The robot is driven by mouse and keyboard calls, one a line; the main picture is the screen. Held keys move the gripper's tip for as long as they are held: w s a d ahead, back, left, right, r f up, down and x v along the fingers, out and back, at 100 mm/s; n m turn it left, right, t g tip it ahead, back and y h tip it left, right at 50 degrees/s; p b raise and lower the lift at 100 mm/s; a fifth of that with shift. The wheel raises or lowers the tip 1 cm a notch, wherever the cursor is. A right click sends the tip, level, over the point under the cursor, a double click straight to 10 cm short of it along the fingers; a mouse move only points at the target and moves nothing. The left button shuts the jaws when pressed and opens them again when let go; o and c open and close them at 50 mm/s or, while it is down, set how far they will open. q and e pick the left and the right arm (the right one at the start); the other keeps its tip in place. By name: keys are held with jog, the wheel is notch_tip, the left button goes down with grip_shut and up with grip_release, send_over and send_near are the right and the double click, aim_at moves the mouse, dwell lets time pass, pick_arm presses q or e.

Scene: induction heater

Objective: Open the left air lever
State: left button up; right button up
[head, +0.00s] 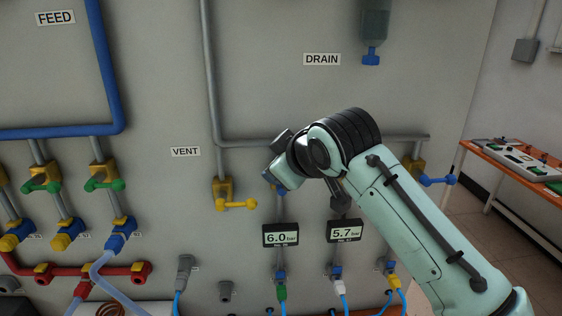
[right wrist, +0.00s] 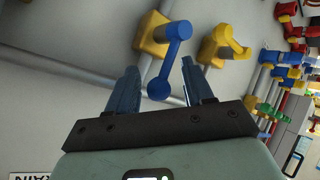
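In the right wrist view, a blue lever (right wrist: 177,58) with a round knob sits on a yellow valve body (right wrist: 148,36). My right gripper (right wrist: 160,66) is open, with one finger on each side of the blue lever; gaps show between lever and fingers. In the head view my right arm comes in from the right, and its gripper (head: 280,180) is at the pipe above the 6.0 bar display (head: 281,235). The gripper and wrist mostly hide the lever there. My left gripper is not in view.
A yellow vent lever (head: 237,204) is close to the left of the gripper. Another blue lever (head: 437,180) is at the right end of the grey pipe. A 5.7 bar display (head: 345,231) hangs below my wrist. An orange-edged bench (head: 488,155) stands at the right.

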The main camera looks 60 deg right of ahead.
jog(key=shift+r, duration=0.15)
jog(key=shift+s+a+r, duration=0.25)
jog(key=shift+s+r, duration=0.1)
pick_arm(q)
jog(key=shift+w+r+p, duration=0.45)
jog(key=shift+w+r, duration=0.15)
pick_arm(e)
jog(key=v, duration=1.2)
jog(key=shift+s, duration=0.15)
jog(key=shift+a, duration=0.15)
